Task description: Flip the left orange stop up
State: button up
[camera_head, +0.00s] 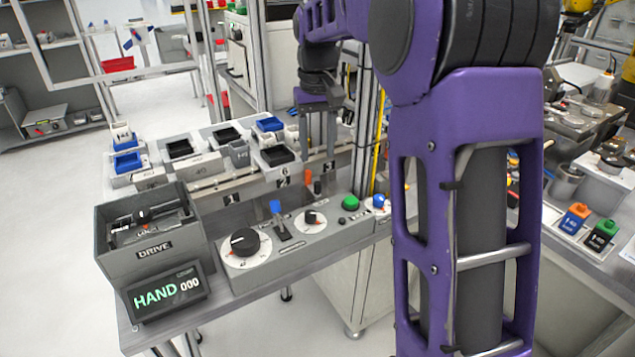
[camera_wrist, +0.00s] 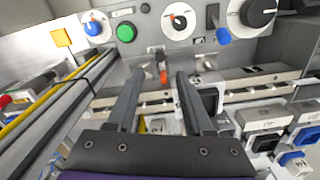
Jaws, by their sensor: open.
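An orange stop (camera_head: 308,176) shows behind the control panel, at the rail in front of the numbered trays. A small dark piece stands just right of it. In the wrist view a small orange-tipped stop (camera_wrist: 163,76) shows between and beyond the fingertips, its dark stem toward the panel. I cannot tell whether it is up or down, nor clearly make out a second orange stop. My gripper (camera_head: 320,133) is above and behind the stop in the head view, fingers pointing down. In the wrist view my gripper (camera_wrist: 158,80) is open and empty, fingers on either side of the stop.
The control panel (camera_head: 290,252) carries a blue-tipped lever (camera_head: 275,207), a large black dial (camera_head: 245,242) and a green button (camera_head: 350,202). A grey DRIVE box (camera_head: 150,262) and HAND display (camera_head: 166,291) stand left. Blue and black trays (camera_head: 180,150) lie behind. A post stands close right of my gripper.

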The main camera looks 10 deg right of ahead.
aim_at(317, 183)
notch_tip(317, 183, down, 8)
jog(key=shift+r+b, duration=0.1)
jog(key=shift+b, duration=0.55)
jog(key=shift+c, duration=0.4)
grip_shut()
dwell(0.7)
